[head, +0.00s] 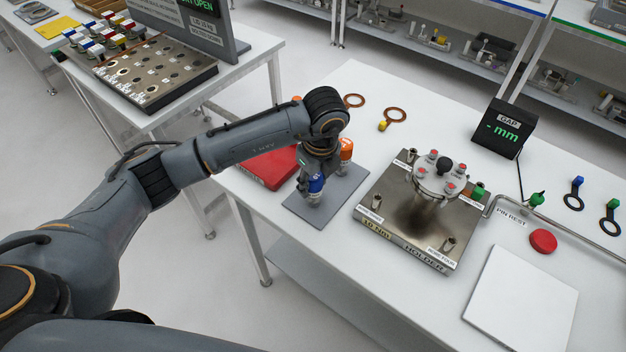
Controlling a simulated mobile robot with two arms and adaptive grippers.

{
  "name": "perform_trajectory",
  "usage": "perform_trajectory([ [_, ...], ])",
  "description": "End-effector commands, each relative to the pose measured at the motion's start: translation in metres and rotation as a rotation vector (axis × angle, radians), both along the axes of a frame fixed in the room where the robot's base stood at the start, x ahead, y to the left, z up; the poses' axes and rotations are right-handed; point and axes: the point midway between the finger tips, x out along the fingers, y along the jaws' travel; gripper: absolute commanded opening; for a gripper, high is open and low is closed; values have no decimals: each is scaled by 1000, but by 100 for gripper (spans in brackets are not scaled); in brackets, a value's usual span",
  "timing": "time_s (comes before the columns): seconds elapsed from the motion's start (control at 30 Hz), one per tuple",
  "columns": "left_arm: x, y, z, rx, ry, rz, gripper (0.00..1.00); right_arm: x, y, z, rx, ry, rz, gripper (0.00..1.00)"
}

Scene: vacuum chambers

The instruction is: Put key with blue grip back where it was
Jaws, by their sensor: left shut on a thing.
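The key with the blue grip (316,185) is upright over the grey mat (341,195) on the white table. My left gripper (317,175) comes down from above and is shut on it. I cannot tell whether the key's lower end touches the mat. A thing with an orange grip (346,149) is close behind the gripper, partly hidden by it. My right gripper is not in view.
A metal holder (407,215) with a flanged chamber (437,178) is right of the mat. A red tray (270,168) lies left, copper rings (396,114) behind. A gap display (500,129), red button (543,241) and white plate (520,300) are further right.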

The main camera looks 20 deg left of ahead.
Motion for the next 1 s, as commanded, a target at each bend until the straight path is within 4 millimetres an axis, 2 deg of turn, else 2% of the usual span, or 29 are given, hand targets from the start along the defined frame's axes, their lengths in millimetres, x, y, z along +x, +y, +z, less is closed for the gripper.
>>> perform_trajectory([
  [0.33,-2,0,-13,1,8,0,0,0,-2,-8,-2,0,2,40],
  [0.37,-3,0,-14,2,11,0,45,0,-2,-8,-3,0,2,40],
  [0.43,-3,0,-14,2,11,0,59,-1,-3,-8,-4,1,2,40],
  [0.47,-3,0,-14,2,9,0,62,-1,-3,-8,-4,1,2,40],
  [0.77,-1,0,-9,1,3,0,62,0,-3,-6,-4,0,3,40],
  [0.93,-1,0,7,0,1,0,62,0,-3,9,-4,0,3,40],
  [1.0,0,-2,13,-2,-3,-2,62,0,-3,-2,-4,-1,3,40],
])
